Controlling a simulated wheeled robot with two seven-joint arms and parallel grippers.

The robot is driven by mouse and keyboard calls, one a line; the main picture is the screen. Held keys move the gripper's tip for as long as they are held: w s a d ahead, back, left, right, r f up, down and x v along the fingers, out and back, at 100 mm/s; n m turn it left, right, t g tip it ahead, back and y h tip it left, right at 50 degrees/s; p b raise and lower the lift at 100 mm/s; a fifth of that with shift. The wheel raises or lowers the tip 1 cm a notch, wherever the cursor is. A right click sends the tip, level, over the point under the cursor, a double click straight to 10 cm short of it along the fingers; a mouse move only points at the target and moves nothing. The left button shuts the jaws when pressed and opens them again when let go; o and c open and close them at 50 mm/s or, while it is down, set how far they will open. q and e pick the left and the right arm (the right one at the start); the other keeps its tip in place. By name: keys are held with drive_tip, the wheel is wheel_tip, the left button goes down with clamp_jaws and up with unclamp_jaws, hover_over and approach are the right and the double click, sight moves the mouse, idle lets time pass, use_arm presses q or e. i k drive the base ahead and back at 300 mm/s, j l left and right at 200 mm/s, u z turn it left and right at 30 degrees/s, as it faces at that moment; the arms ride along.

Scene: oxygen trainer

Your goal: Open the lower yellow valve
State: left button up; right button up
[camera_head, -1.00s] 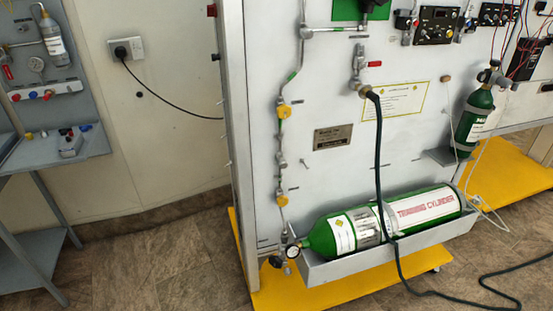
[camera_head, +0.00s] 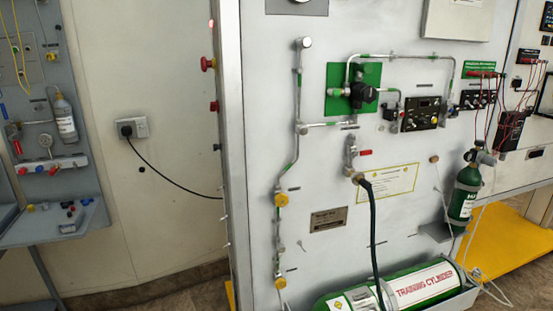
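The lower yellow valve (camera_head: 281,282) sits on the vertical pipe at the left side of the white panel (camera_head: 330,250), just above the green training cylinder. The upper yellow valve (camera_head: 281,199) is on the same pipe, higher up. Both are small, and I cannot tell from this view whether either is open or closed. Neither of my grippers shows in the head view.
The green training cylinder (camera_head: 425,286) lies in a tray at the panel's foot. A dark hose (camera_head: 373,225) hangs down the panel's middle. A smaller green cylinder (camera_head: 465,190) stands at the right. A grey side bench (camera_head: 55,225) is at the left.

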sight(281, 283)
drive_tip(key=i+l, duration=0.15)
drive_tip(key=l, duration=0.2)
drive_tip(key=i+l, duration=0.15)
drive_tip(key=l, duration=0.2)
drive_tip(key=i+l, duration=0.2)
drive_tip(key=l, duration=0.15)
drive_tip(key=i+l, duration=0.15)
drive_tip(key=l, duration=0.2)
drive_tip(key=i+l, duration=0.15)
drive_tip(key=l, duration=0.15)
drive_tip(key=u, duration=1.7)
